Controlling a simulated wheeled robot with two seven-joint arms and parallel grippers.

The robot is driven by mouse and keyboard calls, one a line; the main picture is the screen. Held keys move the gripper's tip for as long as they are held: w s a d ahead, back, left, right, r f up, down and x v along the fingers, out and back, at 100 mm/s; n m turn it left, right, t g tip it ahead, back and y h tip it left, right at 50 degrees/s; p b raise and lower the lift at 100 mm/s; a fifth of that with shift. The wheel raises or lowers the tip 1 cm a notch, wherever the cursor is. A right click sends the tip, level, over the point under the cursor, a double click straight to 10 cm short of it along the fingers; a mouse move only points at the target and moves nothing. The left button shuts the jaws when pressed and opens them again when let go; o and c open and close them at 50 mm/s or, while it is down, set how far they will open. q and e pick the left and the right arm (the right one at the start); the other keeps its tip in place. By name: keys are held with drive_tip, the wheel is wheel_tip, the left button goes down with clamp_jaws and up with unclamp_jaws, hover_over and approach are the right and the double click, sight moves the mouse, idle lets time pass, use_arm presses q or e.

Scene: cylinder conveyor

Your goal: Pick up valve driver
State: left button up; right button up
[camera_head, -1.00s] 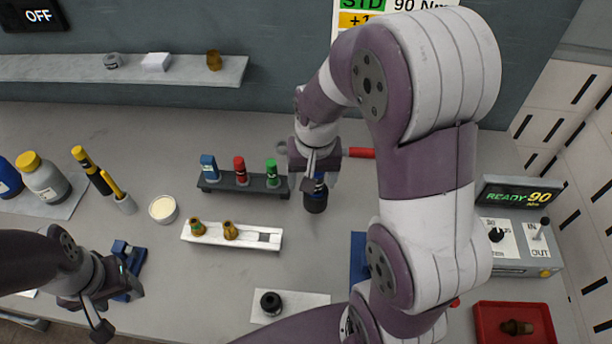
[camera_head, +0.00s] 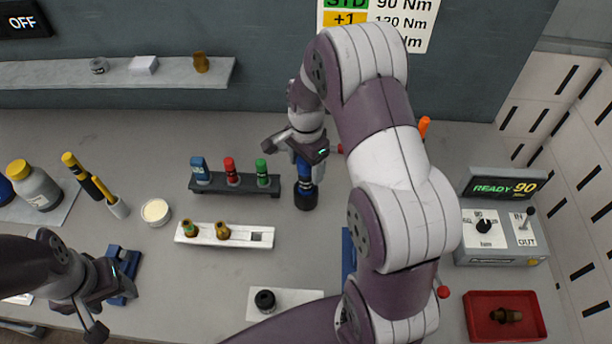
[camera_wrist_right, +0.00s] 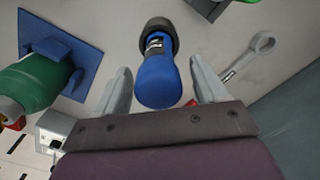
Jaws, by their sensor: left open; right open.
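A blue tool with a black lower end, seemingly the valve driver (camera_head: 305,192), stands upright on the table below my right gripper (camera_head: 306,163). In the right wrist view the driver (camera_wrist_right: 159,80) lies between the spread fingers of my right gripper (camera_wrist_right: 160,76); there is a visible gap on each side. The gripper is open and holds nothing. In the head view its fingers and palm cover the top of the driver. My left gripper (camera_head: 112,308) is open at the lower left, far from the driver, beside a blue holder (camera_head: 124,262).
A dark rack (camera_head: 215,185) with blue, red and green pieces stands left of the driver. A white tray (camera_head: 245,238) with brass fittings lies in front. A wrench (camera_wrist_right: 250,58) lies close by. A green tool (camera_wrist_right: 35,88) sits in a blue stand (camera_wrist_right: 85,70). A red tray (camera_head: 483,325) is at right.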

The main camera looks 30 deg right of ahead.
sight(306, 182)
wheel_tip(306, 182, down, 3)
drive_tip(key=shift+f, duration=0.2)
drive_tip(key=shift+s, duration=0.1)
clamp_jaws()
drive_tip(key=shift+r, duration=0.1)
